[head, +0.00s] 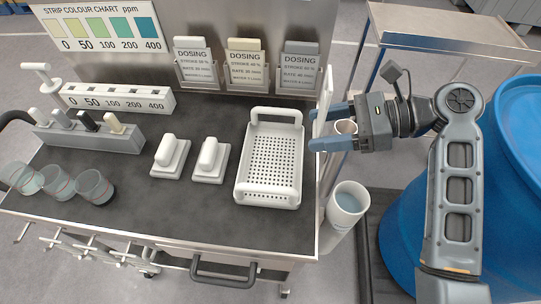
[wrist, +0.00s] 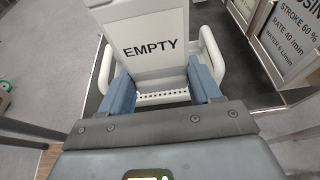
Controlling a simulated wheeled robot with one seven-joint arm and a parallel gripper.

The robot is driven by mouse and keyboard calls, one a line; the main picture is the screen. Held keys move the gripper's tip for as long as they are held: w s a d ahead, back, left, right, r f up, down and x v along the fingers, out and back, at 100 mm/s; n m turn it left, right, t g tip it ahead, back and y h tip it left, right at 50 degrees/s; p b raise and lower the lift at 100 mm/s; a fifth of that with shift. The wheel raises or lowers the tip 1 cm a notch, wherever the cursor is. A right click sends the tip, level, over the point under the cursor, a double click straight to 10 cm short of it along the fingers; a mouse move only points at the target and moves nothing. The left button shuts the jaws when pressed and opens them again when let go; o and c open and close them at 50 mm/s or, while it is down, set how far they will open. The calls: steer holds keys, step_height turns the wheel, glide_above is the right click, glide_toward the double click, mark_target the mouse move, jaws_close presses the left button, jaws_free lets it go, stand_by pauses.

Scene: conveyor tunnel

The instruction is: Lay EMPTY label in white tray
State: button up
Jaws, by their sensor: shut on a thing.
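My gripper (head: 318,128) is just right of the white tray (head: 241,190), above the trolley's right edge. It is shut on the EMPTY label (wrist: 155,48), a white plate with black lettering. In the head view the label (head: 322,100) stands upright and shows almost edge-on. In the wrist view my two blue fingers (wrist: 163,85) are at the label's lower sides. The tray is a perforated white basket with a raised handle at each end; it is empty. The label hides part of it in the wrist view (wrist: 213,62).
Two white blocks with knobs (head: 210,160) stand left of the tray. Dosing cards in holders (head: 246,65) line the back panel. Several glass cups (head: 95,187) sit at left.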

glide_above(277, 165)
step_height(277, 165, down, 5)
steer(key=shift+f, duration=2.05)
steer(key=shift+f, duration=0.1)
steer(key=o, duration=1.5)
steer(key=v, duration=1.2)
